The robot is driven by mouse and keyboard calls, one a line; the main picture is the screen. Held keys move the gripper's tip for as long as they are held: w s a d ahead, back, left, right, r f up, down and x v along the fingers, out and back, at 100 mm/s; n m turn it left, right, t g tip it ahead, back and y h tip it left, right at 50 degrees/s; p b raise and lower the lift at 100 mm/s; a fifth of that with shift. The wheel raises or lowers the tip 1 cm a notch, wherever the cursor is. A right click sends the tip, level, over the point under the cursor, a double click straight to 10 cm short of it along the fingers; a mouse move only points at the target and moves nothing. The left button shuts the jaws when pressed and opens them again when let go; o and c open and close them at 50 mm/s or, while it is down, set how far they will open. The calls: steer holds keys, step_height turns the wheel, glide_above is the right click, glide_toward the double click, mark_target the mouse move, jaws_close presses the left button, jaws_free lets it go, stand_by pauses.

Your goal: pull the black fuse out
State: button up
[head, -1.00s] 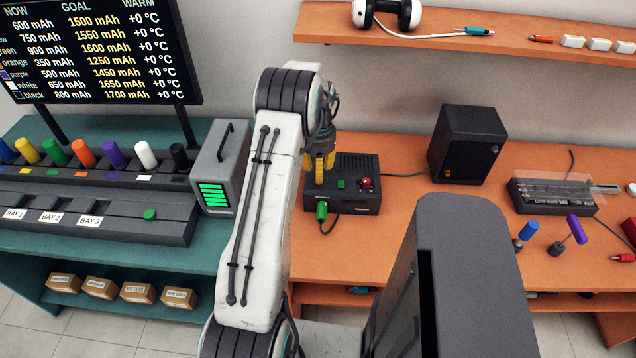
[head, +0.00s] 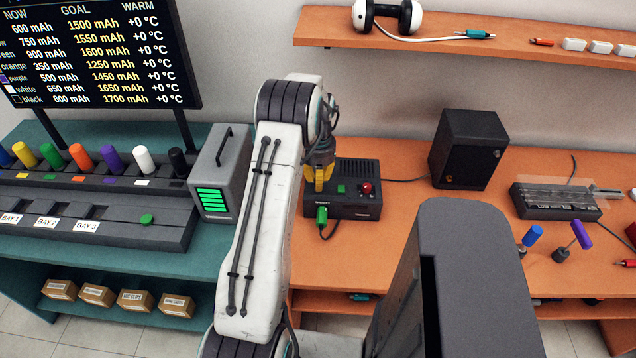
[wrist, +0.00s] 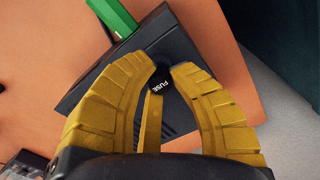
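The dark box (head: 357,208) on the orange bench has a green plug, a green button and a red knob. In the wrist view, a small black fuse cap (wrist: 161,72) with the label FUSE beside it shows on the box (wrist: 181,50). My gripper (wrist: 166,68) has yellow fingers, whose tips stand a little apart on both sides of the cap. Contact with it cannot be made out. In the head view, my gripper (head: 321,184) is low over the box's left part and hides the fuse there.
A green plug (head: 321,214) with a cable sits at the box's front; a grey unit with a green display (head: 212,196) stands to the left. A black speaker (head: 468,149) stands to the right. The bench between box and speaker is mostly clear, apart from a cable.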

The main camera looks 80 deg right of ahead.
jaws_close()
steer(key=shift+r, duration=0.4)
stand_by(0.4)
steer(key=shift+r+p, duration=1.85)
steer(key=shift+r, duration=0.7)
